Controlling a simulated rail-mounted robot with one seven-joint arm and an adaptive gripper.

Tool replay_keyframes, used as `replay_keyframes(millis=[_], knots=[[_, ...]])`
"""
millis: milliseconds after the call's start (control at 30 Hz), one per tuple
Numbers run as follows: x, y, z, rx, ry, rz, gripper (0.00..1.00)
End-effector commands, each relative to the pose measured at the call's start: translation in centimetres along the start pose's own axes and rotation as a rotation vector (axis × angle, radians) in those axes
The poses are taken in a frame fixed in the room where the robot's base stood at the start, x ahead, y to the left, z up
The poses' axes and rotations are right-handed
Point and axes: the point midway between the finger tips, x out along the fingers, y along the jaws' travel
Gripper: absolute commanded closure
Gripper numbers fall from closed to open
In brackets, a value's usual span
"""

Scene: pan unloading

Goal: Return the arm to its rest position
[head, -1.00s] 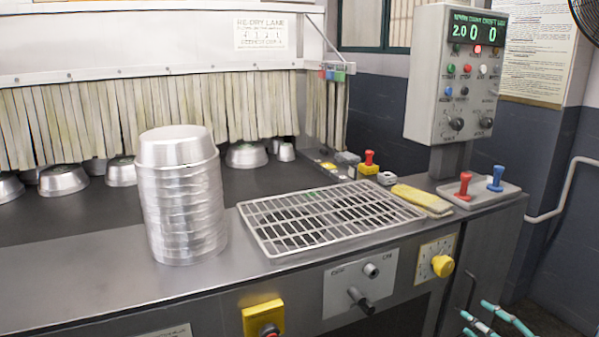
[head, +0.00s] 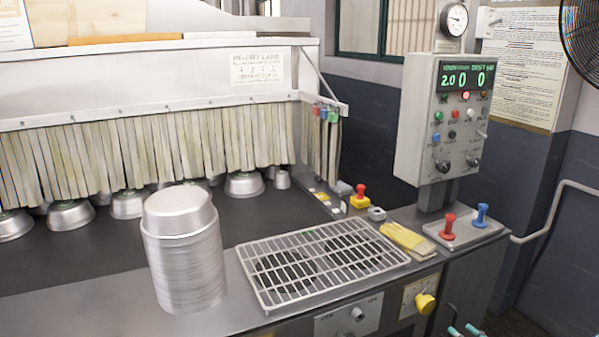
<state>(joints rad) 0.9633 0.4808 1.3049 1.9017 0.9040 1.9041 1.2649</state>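My arm and gripper do not show in the head view. A tall stack of nested metal pans (head: 188,262) stands upside down on the steel counter, left of the wire rack. Its top pan (head: 178,208) sits slightly tilted on the pans below. The wire rack (head: 322,262) lies on the counter and holds no pans. Several more metal pans, one of them at the middle (head: 244,184), sit upside down on the dark belt under the strip curtain.
A control box (head: 440,125) on a post stands at the right. Red (head: 449,226) and blue (head: 481,215) stamps stand on a tray beside a yellow cloth (head: 405,238). The strip curtain (head: 150,152) hangs over the belt. The counter's left front is clear.

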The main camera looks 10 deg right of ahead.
Motion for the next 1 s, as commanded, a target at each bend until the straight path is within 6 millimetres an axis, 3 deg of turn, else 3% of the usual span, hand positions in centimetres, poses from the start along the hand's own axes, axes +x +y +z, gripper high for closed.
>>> replay_keyframes(millis=[33, 100, 400, 600, 1000], knots=[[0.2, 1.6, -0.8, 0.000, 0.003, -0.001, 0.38], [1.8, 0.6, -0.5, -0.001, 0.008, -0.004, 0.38], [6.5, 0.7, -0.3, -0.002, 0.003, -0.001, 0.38], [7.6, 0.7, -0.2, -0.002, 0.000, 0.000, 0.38], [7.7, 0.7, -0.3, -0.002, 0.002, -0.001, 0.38]])
